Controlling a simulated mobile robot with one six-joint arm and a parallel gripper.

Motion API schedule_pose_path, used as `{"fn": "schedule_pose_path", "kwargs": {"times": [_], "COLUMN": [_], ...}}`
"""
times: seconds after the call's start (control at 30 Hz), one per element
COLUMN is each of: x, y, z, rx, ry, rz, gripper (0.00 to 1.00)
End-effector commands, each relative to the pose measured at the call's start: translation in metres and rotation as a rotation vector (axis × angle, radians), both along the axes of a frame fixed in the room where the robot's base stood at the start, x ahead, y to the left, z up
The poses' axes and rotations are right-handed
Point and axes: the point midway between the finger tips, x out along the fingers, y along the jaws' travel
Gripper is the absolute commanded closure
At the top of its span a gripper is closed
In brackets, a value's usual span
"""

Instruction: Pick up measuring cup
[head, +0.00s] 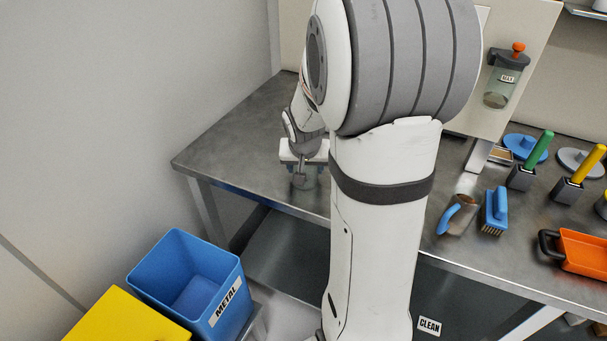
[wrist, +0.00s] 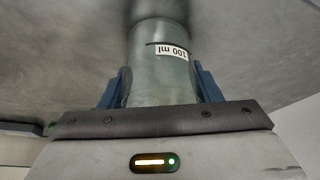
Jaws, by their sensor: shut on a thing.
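The measuring cup (wrist: 160,72) is a clear, greenish cup with a white "100 ml" label, which appears upside down in the wrist view. My gripper (wrist: 160,95) is shut on it, with a blue finger on each side of the cup. In the head view the cup (head: 304,180) shows small and partly hidden below my gripper (head: 303,165), near the front left part of the metal table (head: 240,125). I cannot tell whether the cup touches the table.
A blue bin (head: 183,285) labelled "METAL" and a yellow bin (head: 120,318) stand at the lower left. Brushes (head: 494,210), a scraper (head: 457,214) and an orange tray (head: 585,252) lie on the right of the table. A dispenser (head: 503,80) hangs on the panel. The left tabletop is clear.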

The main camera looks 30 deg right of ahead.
Motion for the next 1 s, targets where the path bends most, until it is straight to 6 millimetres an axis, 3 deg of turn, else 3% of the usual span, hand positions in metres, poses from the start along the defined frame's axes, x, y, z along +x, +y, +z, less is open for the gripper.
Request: {"fn": "schedule_pose_path", "kwargs": {"times": [0.17,0.47,0.8,1.0], "x": [0.0,0.0,0.001,0.001], "y": [0.0,0.0,0.0,0.0], "z": [0.0,0.006,0.07,0.095], "rx": [0.0,-0.001,-0.002,-0.002], "ry": [0.0,-0.001,-0.005,-0.002], "rz": [0.001,0.001,0.001,0.001], "gripper": [0.65,0.65,0.66,0.66]}}
